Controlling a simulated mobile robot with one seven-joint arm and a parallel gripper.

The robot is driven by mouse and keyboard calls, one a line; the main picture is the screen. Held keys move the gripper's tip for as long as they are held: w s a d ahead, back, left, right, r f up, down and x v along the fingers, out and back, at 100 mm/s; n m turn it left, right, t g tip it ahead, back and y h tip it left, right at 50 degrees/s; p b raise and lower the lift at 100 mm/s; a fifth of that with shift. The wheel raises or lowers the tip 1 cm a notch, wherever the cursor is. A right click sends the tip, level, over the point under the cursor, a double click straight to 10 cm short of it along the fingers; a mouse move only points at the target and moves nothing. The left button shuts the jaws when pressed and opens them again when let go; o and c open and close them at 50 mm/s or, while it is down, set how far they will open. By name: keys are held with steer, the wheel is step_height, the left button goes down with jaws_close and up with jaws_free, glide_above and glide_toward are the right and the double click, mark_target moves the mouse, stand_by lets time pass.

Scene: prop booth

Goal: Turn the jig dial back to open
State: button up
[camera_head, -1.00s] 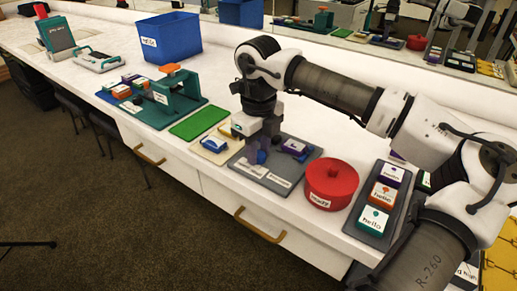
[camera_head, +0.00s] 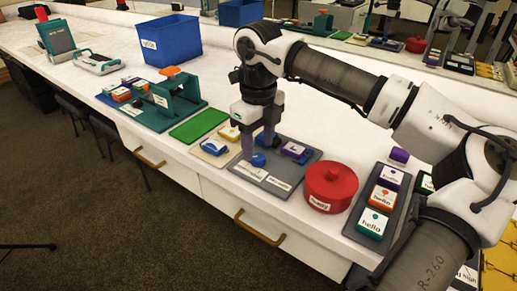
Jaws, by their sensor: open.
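The teal jig (camera_head: 186,100) stands on a teal base toward the left of the row, with an orange piece (camera_head: 169,71) on top that looks like its dial. Its exact turn is too small to read. My gripper (camera_head: 258,150) is open and points down over the grey tray (camera_head: 302,176), to the right of the jig and apart from it. A small blue piece (camera_head: 258,160) lies on the tray just below the fingertips. I cannot tell whether the fingers touch it.
A green mat (camera_head: 199,126) and a cream tray (camera_head: 212,157) with blue and yellow pieces lie between jig and gripper. A red lidded pot (camera_head: 331,184) stands right of the grey tray. A blue bin (camera_head: 169,40) stands behind the jig.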

mark_target(258, 156)
step_height(258, 156, up, 11)
steer(key=shift+f+p, duration=0.15)
steer(key=shift+p, duration=0.3)
